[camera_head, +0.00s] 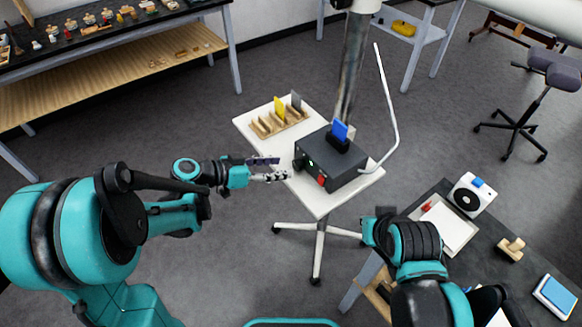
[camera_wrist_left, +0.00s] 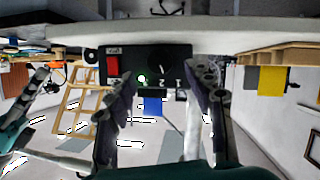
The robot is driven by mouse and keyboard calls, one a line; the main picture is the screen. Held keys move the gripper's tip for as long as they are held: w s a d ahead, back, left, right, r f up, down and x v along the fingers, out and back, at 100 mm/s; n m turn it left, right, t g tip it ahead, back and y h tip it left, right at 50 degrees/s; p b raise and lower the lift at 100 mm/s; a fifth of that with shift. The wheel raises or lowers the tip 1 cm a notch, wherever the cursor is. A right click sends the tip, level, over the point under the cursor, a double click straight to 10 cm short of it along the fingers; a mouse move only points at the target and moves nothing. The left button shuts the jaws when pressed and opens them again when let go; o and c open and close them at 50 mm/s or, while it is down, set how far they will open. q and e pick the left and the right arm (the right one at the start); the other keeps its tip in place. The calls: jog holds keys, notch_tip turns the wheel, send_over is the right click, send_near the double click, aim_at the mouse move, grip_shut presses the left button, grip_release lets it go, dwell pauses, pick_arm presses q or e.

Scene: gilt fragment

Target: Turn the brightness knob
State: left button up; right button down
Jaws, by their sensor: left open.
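A black control box (camera_head: 330,160) stands on a small white table. In the left wrist view its front panel (camera_wrist_left: 180,55) appears upside down, with a black knob (camera_wrist_left: 160,70) with a white pointer mark, printed numerals and a lit green lamp (camera_wrist_left: 142,79). A red switch (camera_wrist_left: 112,66) sits to the left of the knob there; it also shows in the head view (camera_head: 321,180). My left gripper (camera_head: 281,168) is open, just in front of the panel. Its two fingers (camera_wrist_left: 163,88) flank the knob's area in the wrist view, and I see no contact.
The white table (camera_head: 315,201) also bears a wooden slotted rack (camera_head: 268,125) with yellow and grey plates. A blue plate (camera_head: 340,131) stands on the box. A dark bench (camera_head: 480,262) stands at right.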

aim_at(295, 166)
pick_arm(q)
jog(key=b+x, duration=0.1)
jog(key=x, duration=0.4)
jog(key=shift+c, duration=0.3)
jog(key=c, duration=1.1)
